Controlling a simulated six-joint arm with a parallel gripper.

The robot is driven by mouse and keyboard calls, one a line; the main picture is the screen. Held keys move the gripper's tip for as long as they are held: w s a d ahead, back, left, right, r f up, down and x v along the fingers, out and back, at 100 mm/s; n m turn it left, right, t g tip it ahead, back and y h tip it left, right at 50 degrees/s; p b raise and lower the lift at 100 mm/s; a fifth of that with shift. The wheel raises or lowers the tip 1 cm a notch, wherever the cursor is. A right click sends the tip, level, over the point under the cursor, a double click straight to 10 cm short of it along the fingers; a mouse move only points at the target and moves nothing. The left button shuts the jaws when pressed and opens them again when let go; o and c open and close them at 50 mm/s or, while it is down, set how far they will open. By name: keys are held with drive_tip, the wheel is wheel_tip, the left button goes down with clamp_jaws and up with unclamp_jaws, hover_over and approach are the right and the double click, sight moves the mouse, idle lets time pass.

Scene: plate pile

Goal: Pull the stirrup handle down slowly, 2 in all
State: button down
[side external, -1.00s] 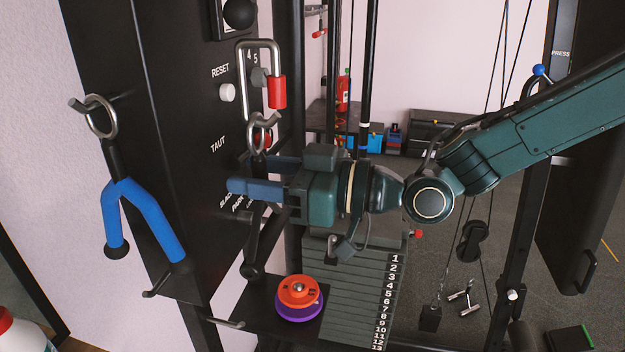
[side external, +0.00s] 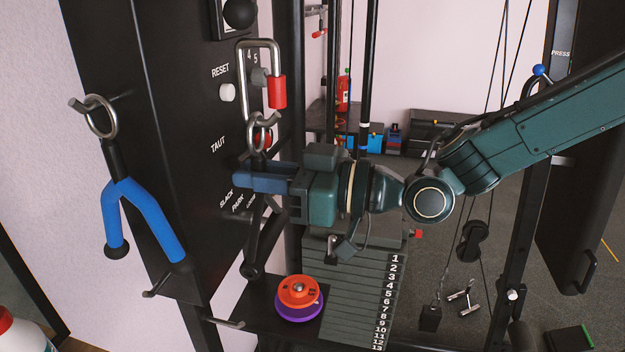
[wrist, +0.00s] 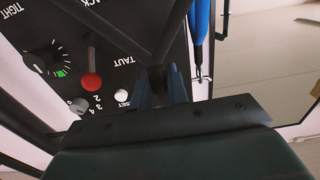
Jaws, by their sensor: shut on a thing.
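My gripper (side external: 262,178) is shut on the neck of a black forked handle (side external: 267,240), just below its metal ring (side external: 262,132). The ring hangs at the front of the black panel, and the two dark legs spread below my fingers. In the wrist view, my fingers (wrist: 160,88) close around the neck of the black handle (wrist: 172,45), hiding the held part. A small silver handle (side external: 464,298) with a bar shows low at the right, near the cables; it looks like a stirrup handle and is well away from my gripper.
The black panel (side external: 180,130) carries a white knob (side external: 227,92) and a red knob (wrist: 92,82). A blue forked handle (side external: 150,215) hangs at the left. An orange and purple stack (side external: 298,298) sits on a shelf below. The numbered weight stack (side external: 350,300) stands under my wrist.

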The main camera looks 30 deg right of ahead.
sight(272, 236)
drive_tip(key=shift+f, duration=1.35)
drive_tip(key=shift+f, duration=0.15)
drive_tip(key=shift+f, duration=1.05)
drive_tip(key=shift+f, duration=1.15)
drive_tip(key=shift+f, duration=1.15)
